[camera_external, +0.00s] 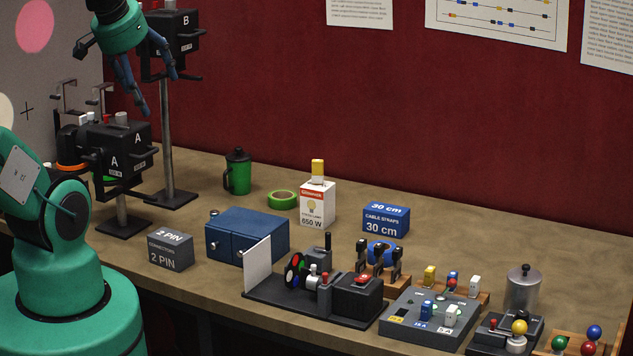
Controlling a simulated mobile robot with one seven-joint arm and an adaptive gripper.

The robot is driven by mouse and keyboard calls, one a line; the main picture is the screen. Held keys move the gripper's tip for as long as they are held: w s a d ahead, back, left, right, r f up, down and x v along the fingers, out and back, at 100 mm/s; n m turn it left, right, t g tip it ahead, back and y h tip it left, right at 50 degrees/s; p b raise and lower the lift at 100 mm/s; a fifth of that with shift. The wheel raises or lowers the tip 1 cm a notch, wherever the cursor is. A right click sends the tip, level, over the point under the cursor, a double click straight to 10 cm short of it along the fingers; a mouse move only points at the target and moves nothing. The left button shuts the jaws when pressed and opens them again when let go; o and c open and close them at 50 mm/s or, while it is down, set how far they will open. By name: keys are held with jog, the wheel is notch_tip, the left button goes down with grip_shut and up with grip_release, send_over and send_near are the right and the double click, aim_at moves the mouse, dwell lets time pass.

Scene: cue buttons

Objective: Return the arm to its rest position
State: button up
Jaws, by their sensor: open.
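My arm is green with dark joints, and its base shows at the lower left. My gripper (156,92) has blue-grey fingers and hangs at the upper left, pointing down. Its fingers are spread apart with nothing seen between them. It is in front of the pole of the black box marked B (183,42) and up and right of the black box marked A (128,165). The middle links of my arm are out of the frame at the upper left.
On the table stand a green mug (238,175), green tape (282,200), a white bulb box (318,205), a blue cable-strap box (386,220), a blue case (247,236) and a grey 2 PIN box (170,250). The back middle is clear.

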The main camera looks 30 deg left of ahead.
notch_tip(320, 180, down, 9)
jog(key=b, duration=0.8)
jog(key=shift+b, duration=0.35)
jog(key=shift+r, duration=0.15)
